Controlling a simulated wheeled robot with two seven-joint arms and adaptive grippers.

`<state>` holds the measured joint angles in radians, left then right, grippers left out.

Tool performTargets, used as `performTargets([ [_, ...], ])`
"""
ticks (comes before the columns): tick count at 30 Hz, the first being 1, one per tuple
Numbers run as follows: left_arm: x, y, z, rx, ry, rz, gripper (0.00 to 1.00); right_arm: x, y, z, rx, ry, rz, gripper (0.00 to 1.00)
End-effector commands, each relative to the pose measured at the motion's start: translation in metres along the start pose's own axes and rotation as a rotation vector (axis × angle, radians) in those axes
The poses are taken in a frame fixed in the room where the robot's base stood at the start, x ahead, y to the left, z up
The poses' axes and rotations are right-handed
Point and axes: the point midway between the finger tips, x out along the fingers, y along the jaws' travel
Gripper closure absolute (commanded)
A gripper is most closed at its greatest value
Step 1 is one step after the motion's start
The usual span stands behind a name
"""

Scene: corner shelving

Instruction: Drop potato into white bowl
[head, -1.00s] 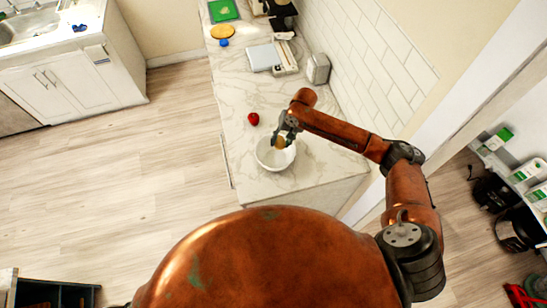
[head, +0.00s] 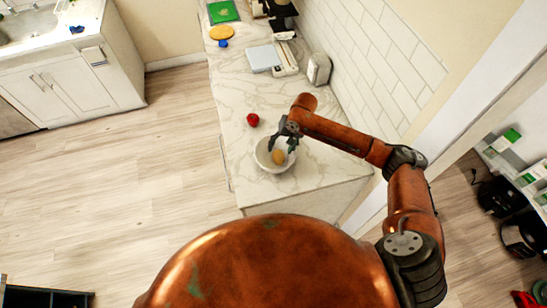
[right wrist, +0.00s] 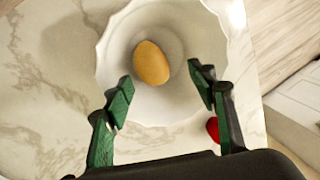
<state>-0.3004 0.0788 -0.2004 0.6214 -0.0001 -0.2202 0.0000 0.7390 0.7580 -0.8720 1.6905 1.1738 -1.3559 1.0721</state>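The potato (head: 278,157) is tan and egg-shaped, and it lies inside the white bowl (head: 262,164) near the counter's front end. In the right wrist view the potato (right wrist: 151,63) rests on the bottom of the bowl (right wrist: 110,50), apart from both fingers. My right gripper (head: 284,143) is over the bowl. Its green-padded fingertips (right wrist: 161,90) are spread wide with nothing between them. My left gripper is in neither view.
A red fruit (head: 253,120) sits on the marble counter (head: 245,95) just behind the bowl. A silver toaster-like box (head: 319,69) stands by the tiled wall. A yellow round board (head: 221,32) and green board (head: 223,11) lie farther back.

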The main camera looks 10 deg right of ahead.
Motion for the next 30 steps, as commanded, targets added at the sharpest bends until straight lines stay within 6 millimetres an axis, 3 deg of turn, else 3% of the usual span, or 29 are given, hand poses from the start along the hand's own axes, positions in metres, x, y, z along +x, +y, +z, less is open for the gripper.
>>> performTargets([
  [9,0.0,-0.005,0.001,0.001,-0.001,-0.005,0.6,0.0,0.0,0.0,0.0,-0.001,0.0,0.44],
  [13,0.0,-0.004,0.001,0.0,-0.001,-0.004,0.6,-0.011,0.0,-0.001,0.0,0.001,-0.001,0.44],
  [24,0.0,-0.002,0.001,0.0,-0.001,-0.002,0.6,-0.084,0.0,-0.001,0.0,0.003,0.0,0.44],
  [30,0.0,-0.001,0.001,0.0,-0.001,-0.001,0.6,-0.112,0.0,-0.001,-0.001,0.002,0.0,0.44],
])
